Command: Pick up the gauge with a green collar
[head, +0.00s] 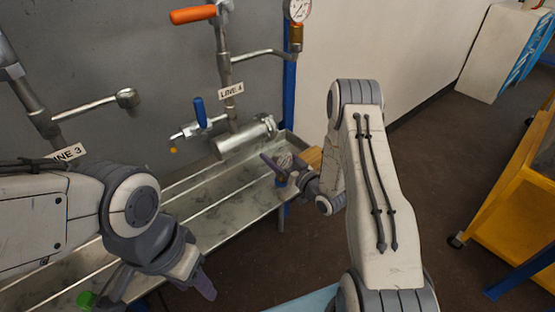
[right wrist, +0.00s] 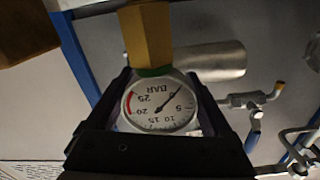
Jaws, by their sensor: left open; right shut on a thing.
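The gauge (right wrist: 160,103) shows up close in the right wrist view, with a white dial marked BAR, a green collar (right wrist: 152,71) and a brass stem (right wrist: 146,35). My right gripper (head: 281,171) is shut on this gauge, one finger on each side of the dial. In the head view it is at the right end of the metal tray, and the gauge there is small and mostly hidden. I cannot tell whether the gauge touches the tray. My left gripper (head: 160,287) is open and empty over the near part of the tray.
The metal tray (head: 225,192) runs below the wall pipes. A silver cylinder (head: 243,138) and a blue-handled valve (head: 201,113) are by the LINE 4 pipe. Another gauge (head: 299,10) is mounted above. A small green thing (head: 86,299) is at lower left. A yellow cart (head: 515,190) stands right.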

